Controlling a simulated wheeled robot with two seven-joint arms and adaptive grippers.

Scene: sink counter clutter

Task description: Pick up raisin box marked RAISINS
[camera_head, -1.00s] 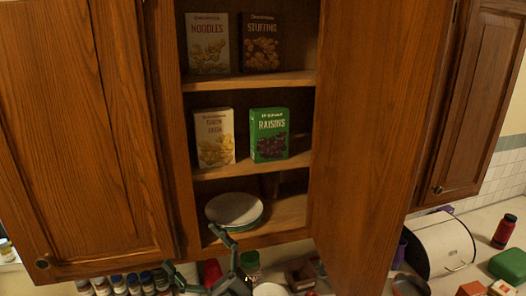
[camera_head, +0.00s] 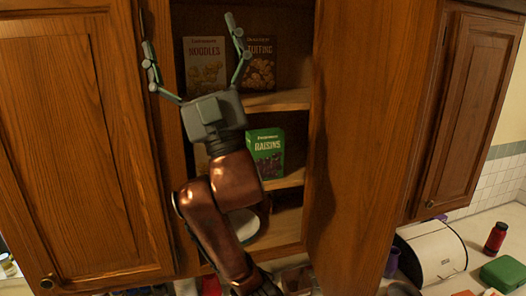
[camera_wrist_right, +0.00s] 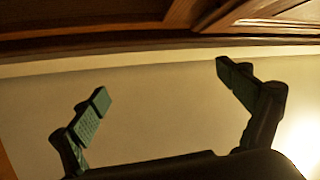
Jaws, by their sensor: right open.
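The green raisin box (camera_head: 266,152), marked RAISINS, stands upright on the middle shelf of the open cabinet in the head view. Its left side is partly covered by my right arm. My right gripper (camera_head: 192,40) is open and empty, raised in front of the upper shelf with its fingers pointing up, higher than the raisin box and to its left. In the right wrist view the open gripper (camera_wrist_right: 160,88) has nothing between its fingers, and the raisin box does not show there. My left gripper is not in view.
A noodles box (camera_head: 205,66) and a stuffing box (camera_head: 258,62) stand on the upper shelf (camera_head: 280,100). Plates (camera_head: 243,224) sit on the bottom shelf, partly hidden. The open cabinet door (camera_head: 365,130) bounds the right side. A bread bin (camera_head: 433,252) stands on the counter.

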